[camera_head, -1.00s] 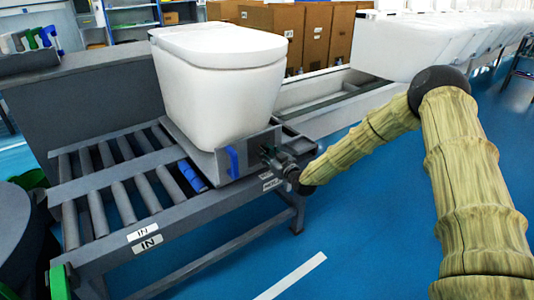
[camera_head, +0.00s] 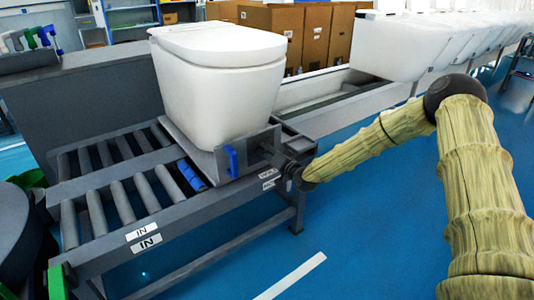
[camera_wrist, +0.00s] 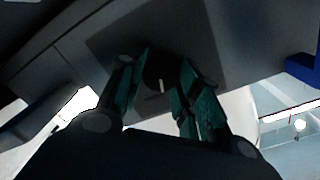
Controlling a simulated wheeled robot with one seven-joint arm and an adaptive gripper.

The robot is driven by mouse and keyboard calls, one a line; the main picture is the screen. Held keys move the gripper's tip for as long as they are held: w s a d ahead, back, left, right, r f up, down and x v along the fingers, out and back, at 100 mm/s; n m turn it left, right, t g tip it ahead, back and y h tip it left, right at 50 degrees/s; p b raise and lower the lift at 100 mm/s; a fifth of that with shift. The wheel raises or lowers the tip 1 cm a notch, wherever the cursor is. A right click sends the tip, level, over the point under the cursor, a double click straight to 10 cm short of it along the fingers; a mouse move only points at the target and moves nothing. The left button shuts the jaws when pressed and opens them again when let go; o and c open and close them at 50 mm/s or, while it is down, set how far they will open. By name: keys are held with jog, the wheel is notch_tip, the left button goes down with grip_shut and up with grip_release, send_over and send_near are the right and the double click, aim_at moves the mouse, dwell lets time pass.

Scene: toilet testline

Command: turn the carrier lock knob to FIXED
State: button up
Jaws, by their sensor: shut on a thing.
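The carrier lock knob (camera_wrist: 155,72) is a dark round knob with a short white mark that stands nearly upright in the wrist view. My gripper (camera_wrist: 160,82) is shut on it, with one teal finger on each side. In the head view my gripper (camera_head: 268,153) reaches the front face of the grey carrier (camera_head: 207,163), and the knob is hidden there behind the fingers and wrist. The carrier bears a white toilet bowl (camera_head: 215,85). Small white labels (camera_head: 268,179) sit below the gripper on the frame, too small to read.
A blue handle (camera_head: 231,161) sticks out of the carrier just left of my gripper. The roller conveyor (camera_head: 140,240) runs to the left, with IN labels. Cardboard boxes (camera_head: 285,40) and a row of white toilets (camera_head: 400,45) stand behind. Blue floor in front is clear.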

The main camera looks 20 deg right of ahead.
jog(key=shift+d+m+b, duration=0.2)
jog(key=shift+m+b, duration=0.45)
jog(key=shift+m, duration=1.45)
jog(key=o, duration=1)
jog(key=shift+a, duration=0.1)
jog(key=v, duration=1.2)
jog(key=shift+w, duration=0.1)
